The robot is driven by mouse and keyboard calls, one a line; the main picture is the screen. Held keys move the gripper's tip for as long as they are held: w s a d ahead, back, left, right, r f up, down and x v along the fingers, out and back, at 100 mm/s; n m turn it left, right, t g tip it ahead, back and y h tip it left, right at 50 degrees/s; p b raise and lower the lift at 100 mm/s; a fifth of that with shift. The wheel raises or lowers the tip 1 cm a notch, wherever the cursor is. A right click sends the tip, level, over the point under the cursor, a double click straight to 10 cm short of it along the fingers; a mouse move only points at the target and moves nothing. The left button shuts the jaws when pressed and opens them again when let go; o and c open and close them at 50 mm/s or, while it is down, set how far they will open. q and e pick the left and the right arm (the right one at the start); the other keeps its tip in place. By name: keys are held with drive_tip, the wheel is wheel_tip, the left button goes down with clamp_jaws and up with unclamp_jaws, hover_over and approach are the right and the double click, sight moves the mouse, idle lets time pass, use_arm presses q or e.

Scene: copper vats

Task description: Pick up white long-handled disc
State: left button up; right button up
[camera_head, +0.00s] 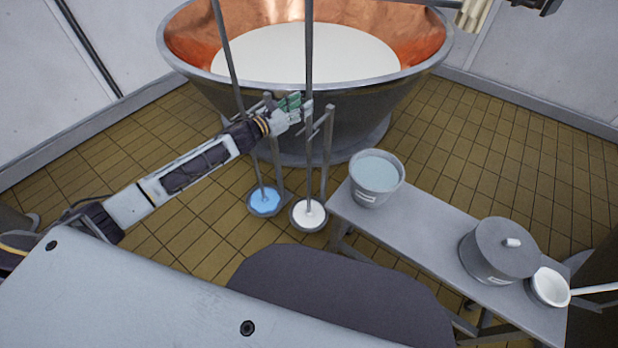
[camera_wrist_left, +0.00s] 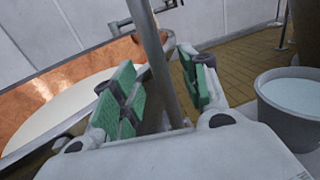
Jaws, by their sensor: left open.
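The white long-handled disc (camera_head: 309,214) hangs low beside the vat, its thin grey handle rising upright along a metal rack (camera_head: 328,135). A blue long-handled disc (camera_head: 264,201) hangs just left of it, its handle leaning. My left gripper (camera_head: 295,105) is open at the white disc's handle, well above the disc. In the left wrist view, a grey handle (camera_wrist_left: 150,45) runs between the open green-padded fingers (camera_wrist_left: 160,88), with gaps visible to the pads. The disc itself is out of that view. My right gripper is not seen.
The copper vat (camera_head: 300,85) with white liquid stands right behind the rack. A grey bench (camera_head: 420,215) at the right holds a bucket of bluish liquid (camera_head: 376,178), a lidded pot (camera_head: 498,250) and a white ladle (camera_head: 550,287). Tiled floor (camera_head: 180,215) is clear at the left.

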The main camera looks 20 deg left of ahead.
use_arm(q)
drive_tip(key=shift+x, duration=2)
drive_tip(key=shift+r, duration=0.15)
clamp_jaws()
drive_tip(key=shift+w+r, duration=0.1)
